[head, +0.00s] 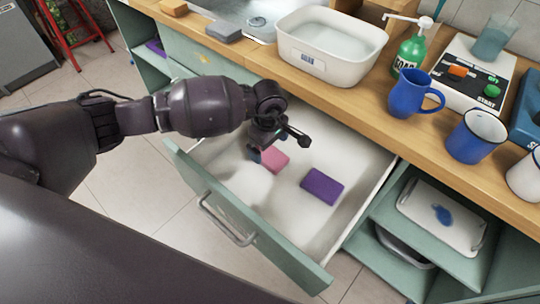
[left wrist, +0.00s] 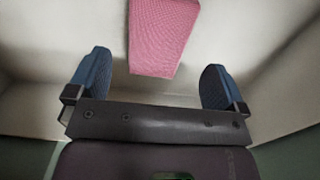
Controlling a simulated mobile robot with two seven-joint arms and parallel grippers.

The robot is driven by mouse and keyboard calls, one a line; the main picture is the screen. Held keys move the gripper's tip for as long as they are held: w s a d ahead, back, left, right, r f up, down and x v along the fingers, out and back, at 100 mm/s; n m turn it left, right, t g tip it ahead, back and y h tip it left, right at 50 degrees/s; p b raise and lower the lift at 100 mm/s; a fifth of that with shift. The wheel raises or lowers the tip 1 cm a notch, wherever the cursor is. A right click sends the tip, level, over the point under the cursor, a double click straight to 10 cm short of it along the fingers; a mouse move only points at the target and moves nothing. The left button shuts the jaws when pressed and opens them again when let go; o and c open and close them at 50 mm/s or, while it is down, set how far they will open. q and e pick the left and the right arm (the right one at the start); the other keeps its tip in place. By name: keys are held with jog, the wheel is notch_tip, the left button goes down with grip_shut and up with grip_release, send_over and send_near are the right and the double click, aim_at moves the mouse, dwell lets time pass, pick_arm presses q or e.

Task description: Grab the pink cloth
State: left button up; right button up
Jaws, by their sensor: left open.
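The pink cloth (head: 274,159) lies inside the open drawer (head: 292,225), partly hidden by my left gripper in the head view. In the left wrist view the pink cloth (left wrist: 162,38) lies ahead of the fingertips, roughly midway between them. My left gripper (head: 262,150) reaches down into the drawer over the cloth's left side. In the left wrist view its two blue fingers (left wrist: 154,85) are wide apart with nothing between them. A purple cloth (head: 322,187) lies to the right in the same drawer. My right gripper is in neither view.
The wooden counter (head: 400,105) above holds a white tub (head: 330,50), a green soap bottle (head: 411,55), blue mugs (head: 415,93) and a scale-like device (head: 477,75). An open shelf with a tray (head: 442,215) is right of the drawer. The drawer's front wall and handle (head: 228,222) face me.

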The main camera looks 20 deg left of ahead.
aim_at(270, 154)
pick_arm(q)
notch_tip(270, 154, down, 5)
jog(key=shift+w+r+b, duration=0.15)
jog(key=shift+r+b, duration=0.05)
jog(key=shift+b, duration=0.3)
jog(key=shift+r, duration=0.1)
jog(key=shift+c, duration=0.3)
jog(key=c, duration=0.9)
